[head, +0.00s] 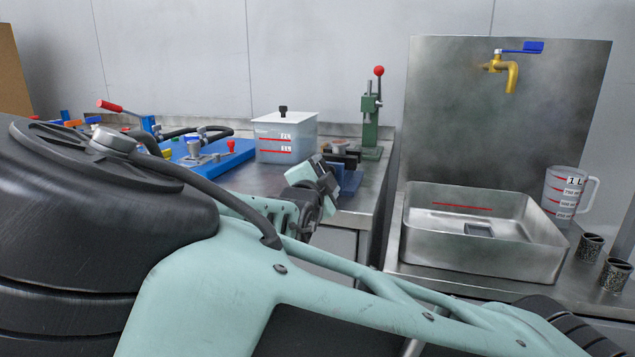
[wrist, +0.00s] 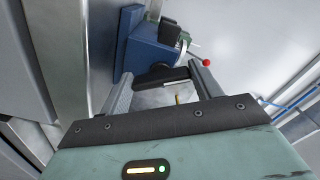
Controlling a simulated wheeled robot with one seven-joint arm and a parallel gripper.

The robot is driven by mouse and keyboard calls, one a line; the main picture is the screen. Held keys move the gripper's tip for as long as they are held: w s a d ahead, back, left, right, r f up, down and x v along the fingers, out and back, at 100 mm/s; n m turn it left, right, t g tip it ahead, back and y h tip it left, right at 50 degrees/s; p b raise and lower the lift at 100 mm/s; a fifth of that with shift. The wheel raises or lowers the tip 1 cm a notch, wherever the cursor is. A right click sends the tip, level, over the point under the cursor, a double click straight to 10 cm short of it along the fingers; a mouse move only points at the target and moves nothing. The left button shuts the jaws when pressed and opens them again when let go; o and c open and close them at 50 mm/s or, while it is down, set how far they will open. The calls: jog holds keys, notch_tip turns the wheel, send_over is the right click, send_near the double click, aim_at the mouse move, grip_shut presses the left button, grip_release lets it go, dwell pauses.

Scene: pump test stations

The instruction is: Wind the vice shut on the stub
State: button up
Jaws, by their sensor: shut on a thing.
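The blue vice (head: 350,181) stands at the right front corner of the steel bench in the head view. Its dark jaws (head: 347,157) are at its top, with the brownish stub (head: 339,146) by them. In the wrist view the vice (wrist: 150,50) lies just beyond my fingertips, and the stub's pale round end (wrist: 185,42) shows small. My gripper (wrist: 162,76) is at the vice's front, shut on the dark vice handle (wrist: 165,74), which lies between its fingers. In the head view my gripper (head: 320,184) is partly hidden by my arm. The gap between jaws and stub is unclear.
A green press with a red knob (head: 371,120) stands behind the vice. A lidded clear tank (head: 284,138) and a blue pump board (head: 205,155) are left of it. A steel sink (head: 480,245) and a measuring jug (head: 563,193) are at the right, across a gap.

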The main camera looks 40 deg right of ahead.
jog(key=m+b, duration=0.1)
jog(key=m, duration=0.2)
jog(key=shift+f+b, duration=0.2)
jog(key=shift+b, duration=0.1)
jog(key=shift+a+r+m+b, duration=0.15)
jog(key=shift+m+b, duration=0.4)
jog(key=shift+m, duration=0.85)
jog(key=o, duration=1)
jog(key=shift+r, duration=0.1)
